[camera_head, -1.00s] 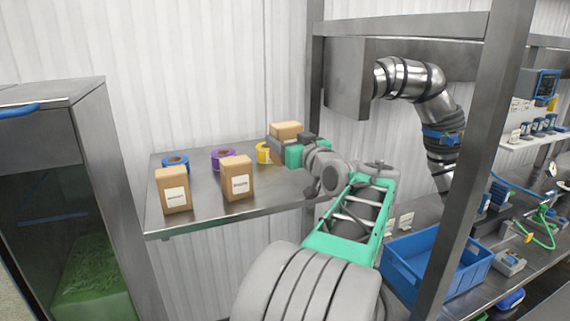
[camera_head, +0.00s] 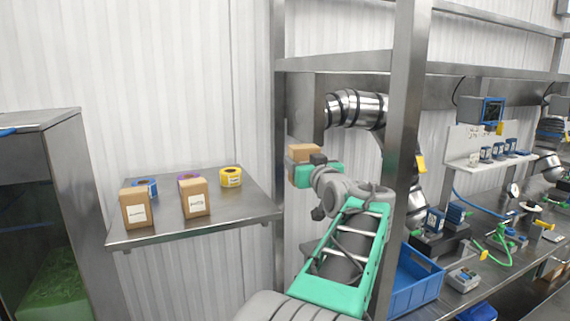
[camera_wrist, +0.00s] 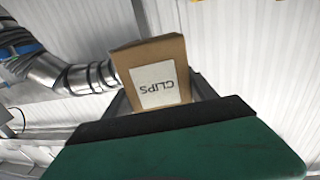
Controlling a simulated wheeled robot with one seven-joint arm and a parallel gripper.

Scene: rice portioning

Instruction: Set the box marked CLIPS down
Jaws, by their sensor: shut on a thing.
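The box marked CLIPS (camera_wrist: 178,60) is a brown cardboard box with a white label, upside down in the wrist view. My gripper (camera_wrist: 160,100) is shut on it. In the head view the same box (camera_head: 303,151) shows above the green and grey end of my gripper (camera_head: 306,168). It is held in the air to the right of the steel shelf (camera_head: 240,212), near a metal post. Its lower part is hidden behind my gripper.
Two brown labelled boxes (camera_head: 136,208) (camera_head: 196,198) stand on the shelf's front left. Blue (camera_head: 146,187), purple (camera_head: 188,177) and yellow (camera_head: 231,176) tape rolls lie behind them. The shelf's right side is clear. A steel post (camera_head: 402,140) and blue bin (camera_head: 416,285) are at right.

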